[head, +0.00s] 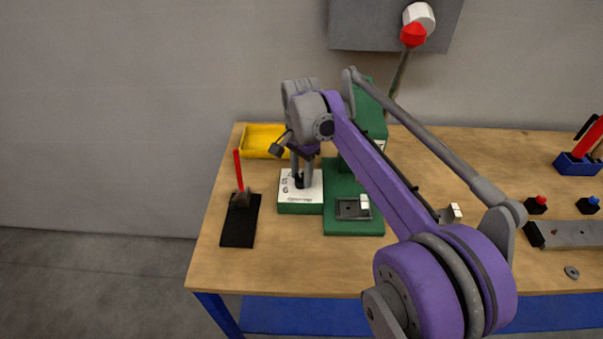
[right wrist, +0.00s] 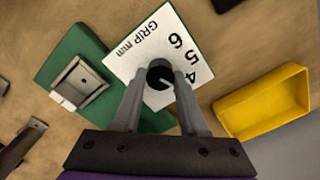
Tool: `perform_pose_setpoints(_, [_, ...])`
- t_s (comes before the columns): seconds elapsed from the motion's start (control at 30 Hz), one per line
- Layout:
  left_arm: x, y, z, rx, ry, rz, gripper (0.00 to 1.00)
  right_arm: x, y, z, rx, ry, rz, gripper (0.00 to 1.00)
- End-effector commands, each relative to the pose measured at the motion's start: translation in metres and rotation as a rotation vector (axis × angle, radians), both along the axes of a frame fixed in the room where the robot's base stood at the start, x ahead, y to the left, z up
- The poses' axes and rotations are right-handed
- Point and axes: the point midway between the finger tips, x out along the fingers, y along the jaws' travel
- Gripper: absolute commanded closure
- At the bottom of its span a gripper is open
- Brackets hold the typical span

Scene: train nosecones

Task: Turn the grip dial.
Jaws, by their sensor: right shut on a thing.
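The grip dial is a black round knob (right wrist: 159,76) with a pale pointer line, on a white plate (right wrist: 125,65) marked "GRIP mm" with the figures 4, 5 and 6. In the right wrist view the pointer line slants toward the lower right. In the head view the plate (head: 290,195) tops a small green box (head: 300,209). My right gripper (head: 302,183) points down over the plate. In the right wrist view its two fingers (right wrist: 160,82) stand on either side of the knob, shut on it. Further figures are hidden behind the fingers. My left gripper is in neither view.
A yellow tray (head: 248,149) lies behind, a black pad (head: 239,226) with a red-handled tool to the left. The front table strip is clear.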

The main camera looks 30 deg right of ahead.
Motion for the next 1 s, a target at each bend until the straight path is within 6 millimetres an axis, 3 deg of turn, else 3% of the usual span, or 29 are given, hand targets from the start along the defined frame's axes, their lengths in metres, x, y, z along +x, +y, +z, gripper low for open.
perform_pose_setpoints(0.37, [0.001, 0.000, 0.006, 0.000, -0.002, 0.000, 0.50, 0.000, 0.000, 0.001, 0.000, 0.000, 0.111, 1.00])
perform_pose_setpoints(1.0, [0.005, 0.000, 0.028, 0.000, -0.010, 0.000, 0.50, 0.002, 0.000, 0.002, -0.001, 0.000, 0.687, 1.00])
